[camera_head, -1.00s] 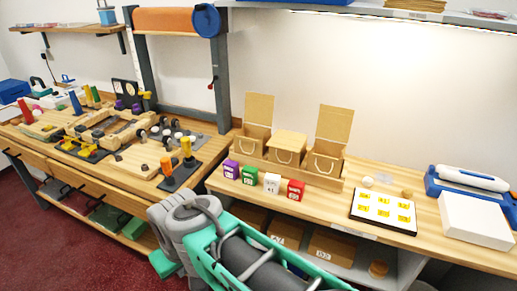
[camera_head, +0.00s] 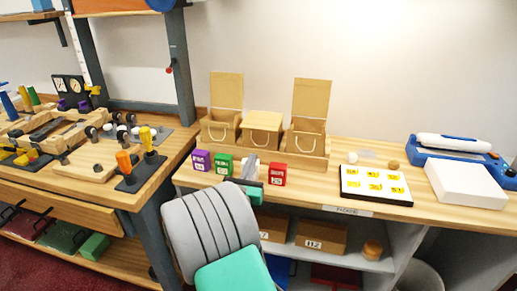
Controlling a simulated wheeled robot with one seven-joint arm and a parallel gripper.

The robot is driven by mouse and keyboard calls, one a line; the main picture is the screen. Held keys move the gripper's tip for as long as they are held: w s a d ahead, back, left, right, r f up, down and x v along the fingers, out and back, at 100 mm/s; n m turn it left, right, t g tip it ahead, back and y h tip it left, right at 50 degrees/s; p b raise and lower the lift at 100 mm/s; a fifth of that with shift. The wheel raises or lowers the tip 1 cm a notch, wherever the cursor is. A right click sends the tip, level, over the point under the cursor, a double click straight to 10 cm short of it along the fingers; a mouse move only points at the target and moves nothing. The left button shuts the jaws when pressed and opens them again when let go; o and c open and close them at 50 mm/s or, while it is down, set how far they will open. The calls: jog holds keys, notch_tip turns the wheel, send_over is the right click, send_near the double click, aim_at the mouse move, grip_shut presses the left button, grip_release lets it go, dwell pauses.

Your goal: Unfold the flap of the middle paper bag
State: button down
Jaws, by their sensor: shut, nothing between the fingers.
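Purple (camera_head: 202,160), green (camera_head: 223,164) and red (camera_head: 277,174) blocks stand in front of the bags. A tray of yellow cards (camera_head: 374,185), a white box (camera_head: 465,185) and a blue device (camera_head: 415,154) lie to the right. A cluttered bench (camera_head: 150,190) stands left.

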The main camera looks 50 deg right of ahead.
jog(key=p+x, duration=0.2)
jog(key=x, duration=0.7)
jog(key=shift+w+d+r, duration=0.2)
jog(key=shift+d, duration=0.15)
jog(key=shift+p, duration=0.3)
